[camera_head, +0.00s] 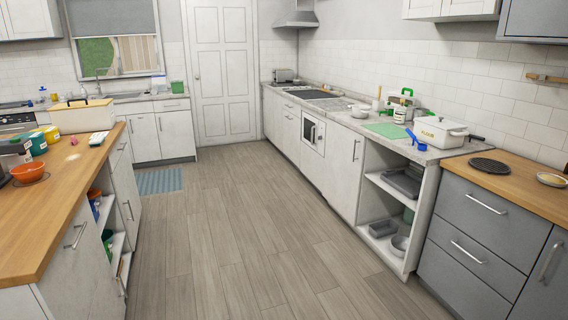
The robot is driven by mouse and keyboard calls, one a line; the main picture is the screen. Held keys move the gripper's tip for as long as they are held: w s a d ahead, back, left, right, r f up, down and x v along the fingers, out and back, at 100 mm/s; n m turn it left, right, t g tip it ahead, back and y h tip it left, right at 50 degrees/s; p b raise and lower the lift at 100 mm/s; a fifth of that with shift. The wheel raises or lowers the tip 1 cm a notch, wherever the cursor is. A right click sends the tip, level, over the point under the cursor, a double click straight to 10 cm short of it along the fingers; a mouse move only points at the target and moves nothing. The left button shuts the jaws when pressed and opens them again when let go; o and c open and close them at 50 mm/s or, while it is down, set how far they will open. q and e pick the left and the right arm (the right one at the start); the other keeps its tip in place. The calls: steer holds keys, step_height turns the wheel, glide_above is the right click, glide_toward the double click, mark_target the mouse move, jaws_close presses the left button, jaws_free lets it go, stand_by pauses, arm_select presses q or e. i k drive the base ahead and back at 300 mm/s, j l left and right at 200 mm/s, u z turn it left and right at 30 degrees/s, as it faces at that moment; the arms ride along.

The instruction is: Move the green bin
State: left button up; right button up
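Several green things show, and I cannot tell which of them is the green bin. A teal-green container (37,143) stands on the left wooden counter, beside a yellow one. A small green box (177,87) stands on the far counter near the door. A white container with a green top (403,97) stands on the right counter. A green item (107,242) sits partly hidden on the open shelves at the left counter's end. Neither of my grippers is in view.
The wooden floor (235,235) between the counters is clear, with a blue-grey mat (160,181) at the far left. An orange bowl (29,172) is on the left counter (60,215). A white pot (440,131) and a green board (387,130) are on the right counter.

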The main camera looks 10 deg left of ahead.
mark_target(176, 88)
steer(key=i+j+u, duration=0.3)
steer(key=i+u, duration=0.15)
steer(key=i, duration=0.3)
steer(key=i+u, duration=0.45)
steer(key=i, duration=2.05)
steer(key=i+u, duration=0.1)
steer(key=i, duration=1.55)
steer(key=i+l+u, duration=0.2)
steer(key=i, duration=1.45)
steer(key=i+j, duration=0.15)
steer(key=i, duration=0.4)
steer(key=i+j, duration=0.15)
steer(key=i, duration=0.4)
steer(key=i+j+z, duration=0.1)
steer(key=i, duration=0.45)
steer(key=i+j+u, duration=0.1)
steer(key=u, duration=0.15)
steer(key=i, duration=0.1)
